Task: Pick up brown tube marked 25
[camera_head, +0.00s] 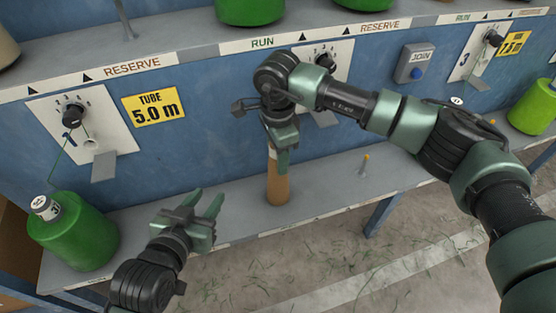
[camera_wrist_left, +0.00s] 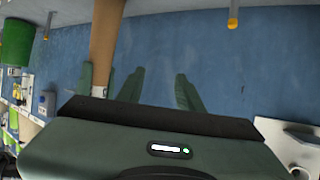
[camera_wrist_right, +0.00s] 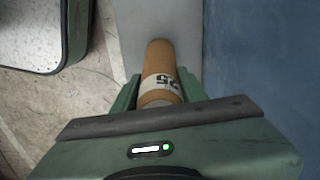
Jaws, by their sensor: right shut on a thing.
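The brown tube (camera_head: 278,184) is upright at the lower grey ledge. Its upper part is hidden by my right gripper (camera_head: 283,150). In the right wrist view the tube (camera_wrist_right: 159,60) has a white band marked 25 and lies between the fingers of my right gripper (camera_wrist_right: 158,95), which is shut on it. I cannot tell whether its lower end touches the ledge. My left gripper (camera_head: 206,205) is open and empty, to the left of the tube and nearer me. In the left wrist view the tube (camera_wrist_left: 106,45) passes to the left of the open fingers (camera_wrist_left: 158,90).
A green spool (camera_head: 75,238) stands on the ledge (camera_head: 325,195) at the left, and another green spool (camera_head: 535,108) at the far right. A blue panel behind carries a yellow tube sign (camera_head: 154,108) and a join button box (camera_head: 414,63). A yellow-tipped peg (camera_head: 365,160) rises from the ledge.

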